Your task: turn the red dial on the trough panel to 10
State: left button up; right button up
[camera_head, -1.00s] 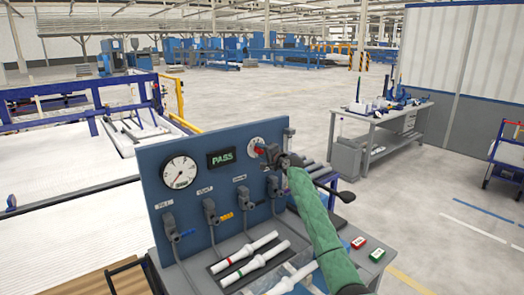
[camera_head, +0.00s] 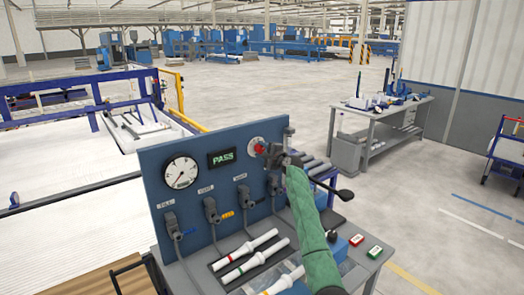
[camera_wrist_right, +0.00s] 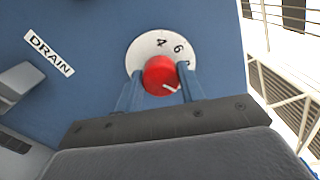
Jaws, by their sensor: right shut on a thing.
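The red dial (camera_head: 259,148) sits on a white numbered disc at the upper right of the blue trough panel (camera_head: 150,160). In the right wrist view the red dial (camera_wrist_right: 158,72) shows a white pointer mark toward its lower right. The numbers 4 and 6 show on the white disc (camera_wrist_right: 142,48); another number is partly hidden by a finger. My right gripper (camera_wrist_right: 160,84) is shut on the dial, one blue finger on each side. In the head view my right gripper (camera_head: 267,151) is at the dial. My left gripper is not in view.
The panel also holds a gauge (camera_head: 181,172), a green PASS display (camera_head: 222,158) and several grey valve handles (camera_head: 211,209). White pipes (camera_head: 250,263) lie on the bench below. Open floor lies behind.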

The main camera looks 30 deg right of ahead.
dwell(0.3)
jog(key=o, duration=1)
jog(key=shift+c, duration=0.2)
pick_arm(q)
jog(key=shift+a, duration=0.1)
pick_arm(e)
jog(key=shift+s+f, duration=0.1)
jog(key=shift+s, duration=0.05)
jog(key=shift+s+f+b, duration=0.1)
jog(key=shift+s+b, duration=0.2)
jog(key=shift+b, duration=0.05)
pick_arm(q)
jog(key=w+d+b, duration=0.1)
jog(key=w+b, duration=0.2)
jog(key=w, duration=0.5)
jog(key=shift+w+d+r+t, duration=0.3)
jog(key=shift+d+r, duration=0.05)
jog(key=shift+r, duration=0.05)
pick_arm(e)
jog(key=s, duration=0.6)
jog(key=shift+s+d, duration=0.25)
jog(key=shift+s, duration=0.1)
